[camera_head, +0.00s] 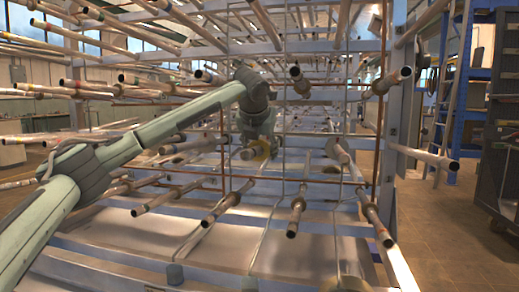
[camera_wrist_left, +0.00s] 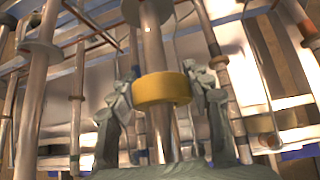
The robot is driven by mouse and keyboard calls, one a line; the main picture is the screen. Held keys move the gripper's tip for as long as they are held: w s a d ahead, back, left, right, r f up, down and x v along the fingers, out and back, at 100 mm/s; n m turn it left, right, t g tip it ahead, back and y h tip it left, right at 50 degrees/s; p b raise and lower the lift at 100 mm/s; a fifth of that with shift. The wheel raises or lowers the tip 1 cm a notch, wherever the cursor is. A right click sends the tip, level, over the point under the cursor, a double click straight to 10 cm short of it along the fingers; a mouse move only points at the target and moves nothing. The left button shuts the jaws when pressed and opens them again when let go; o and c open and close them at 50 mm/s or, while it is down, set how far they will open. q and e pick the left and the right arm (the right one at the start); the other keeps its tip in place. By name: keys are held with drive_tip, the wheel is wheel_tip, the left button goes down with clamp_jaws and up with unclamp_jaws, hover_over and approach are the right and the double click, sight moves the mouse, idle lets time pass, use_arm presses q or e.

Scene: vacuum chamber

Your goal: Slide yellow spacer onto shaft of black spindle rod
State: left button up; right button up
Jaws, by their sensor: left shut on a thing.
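The yellow spacer (camera_wrist_left: 161,88) is a short, wide ring. My left gripper (camera_wrist_left: 162,80) is shut on it, with one finger at each side, in the left wrist view. In the head view the spacer (camera_head: 261,149) is small and partly hidden at my left gripper (camera_head: 259,140). A brownish metal rod (camera_wrist_left: 153,52) runs in line with the spacer, showing above and below it. I cannot tell whether the spacer is around this rod or in front of it. I cannot pick out a rod that is clearly black. My right gripper is not in view.
Many similar rods stick out toward me from a grey rack (camera_head: 390,130), close around my left arm. A collar (camera_wrist_left: 148,12) sits higher on the lined-up rod. A blue shelf and ladder (camera_head: 445,90) stand at right; the floor (camera_head: 440,230) there is clear.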

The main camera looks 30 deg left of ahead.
use_arm(q)
drive_tip(key=shift+w+a+f+p, duration=0.1)
drive_tip(key=shift+w+a+p, duration=0.15)
drive_tip(key=shift+w+p, duration=0.6)
drive_tip(key=shift+w+a+f+p, duration=0.1)
drive_tip(key=shift+w+a+p, duration=0.35)
drive_tip(key=shift+w, duration=0.75)
drive_tip(key=shift+w+a+p, duration=0.1)
drive_tip(key=shift+w+p, duration=0.7)
drive_tip(key=shift+w, duration=0.2)
drive_tip(key=shift+w+a+f, duration=0.1)
drive_tip(key=shift+w+a, duration=0.1)
drive_tip(key=shift+w, duration=0.6)
drive_tip(key=o, duration=1.3)
drive_tip(key=v, duration=1.2)
drive_tip(key=shift+s, duration=0.1)
drive_tip(key=shift+f, duration=0.15)
